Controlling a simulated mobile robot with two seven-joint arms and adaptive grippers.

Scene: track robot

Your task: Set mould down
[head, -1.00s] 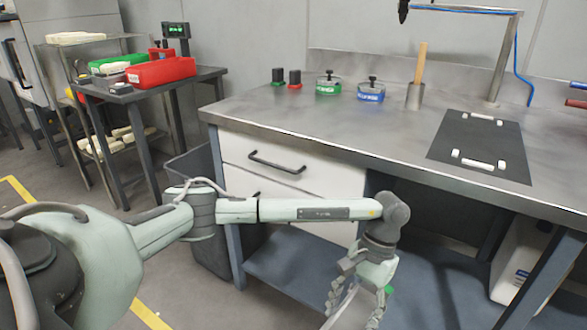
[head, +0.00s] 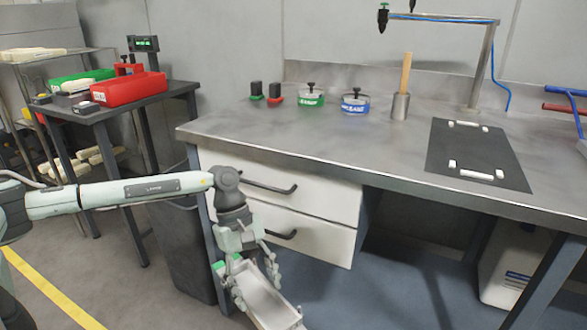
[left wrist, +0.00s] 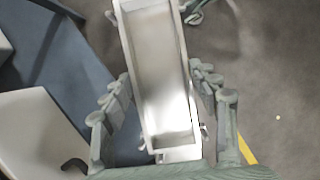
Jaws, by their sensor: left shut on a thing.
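The mould (head: 262,296) is a long, narrow, pale metal trough with an open top. My left gripper (head: 252,283) is shut on it and holds it in the air in front of the bench drawers, below the level of the worktop. In the left wrist view the mould (left wrist: 160,75) lies between the two fingers, and its inside looks empty. Its far end runs out of that picture. The steel bench (head: 330,140) has a dark mat (head: 475,155) with white bars at its near and far ends. My right gripper is not in view.
On the bench stand a green-labelled tin (head: 311,97), a blue-labelled tin (head: 355,103) and a steel cup (head: 400,107) with a wooden handle. A metal post (head: 483,65) rises behind the mat. A side table (head: 130,103) with red bins is at left. The bench front is clear.

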